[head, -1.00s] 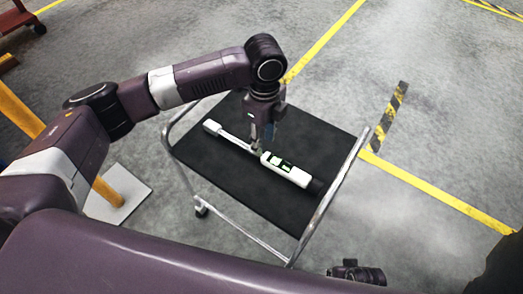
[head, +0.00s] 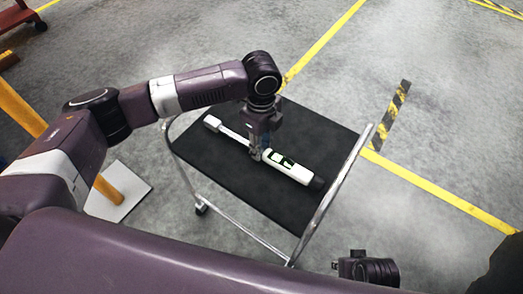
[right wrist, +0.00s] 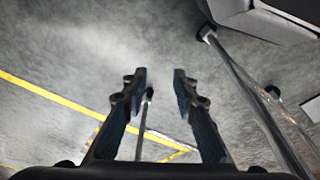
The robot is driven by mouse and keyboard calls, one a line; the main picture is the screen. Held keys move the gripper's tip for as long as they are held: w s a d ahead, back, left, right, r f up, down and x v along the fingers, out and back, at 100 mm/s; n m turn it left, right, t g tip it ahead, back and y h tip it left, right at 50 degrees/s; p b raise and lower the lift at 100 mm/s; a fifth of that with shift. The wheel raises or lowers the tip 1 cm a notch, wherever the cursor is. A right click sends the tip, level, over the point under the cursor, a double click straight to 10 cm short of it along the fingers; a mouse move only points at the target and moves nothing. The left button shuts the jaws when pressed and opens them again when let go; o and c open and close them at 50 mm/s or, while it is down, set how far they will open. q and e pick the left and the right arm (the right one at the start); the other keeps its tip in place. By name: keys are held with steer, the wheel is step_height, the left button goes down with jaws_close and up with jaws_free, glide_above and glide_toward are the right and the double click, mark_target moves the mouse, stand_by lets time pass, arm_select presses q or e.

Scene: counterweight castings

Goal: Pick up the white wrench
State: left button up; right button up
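The white wrench (head: 291,169) lies slanted on the black top of a cart (head: 215,159) in the head view. It has a long thin shaft, a dark panel on its thick body and a black end at lower right. My left gripper (head: 257,155) points down at the wrench's middle, where shaft meets body, and its fingers overlap it. They hide that part, and I cannot tell whether they are shut on it. My right gripper (right wrist: 160,85) is open and empty in the right wrist view, away from the wrench. It also shows at the bottom of the head view (head: 366,269).
The cart has a bent metal rail (head: 333,196) at its right end and another at its left. Yellow floor lines (head: 440,193) and a black-and-yellow striped strip (head: 391,116) lie beyond it. An orange-yellow post (head: 108,190) stands at left on a pale plate.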

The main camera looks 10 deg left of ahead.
arm_select(q)
jaws_close()
steer(key=shift+r, duration=0.1)
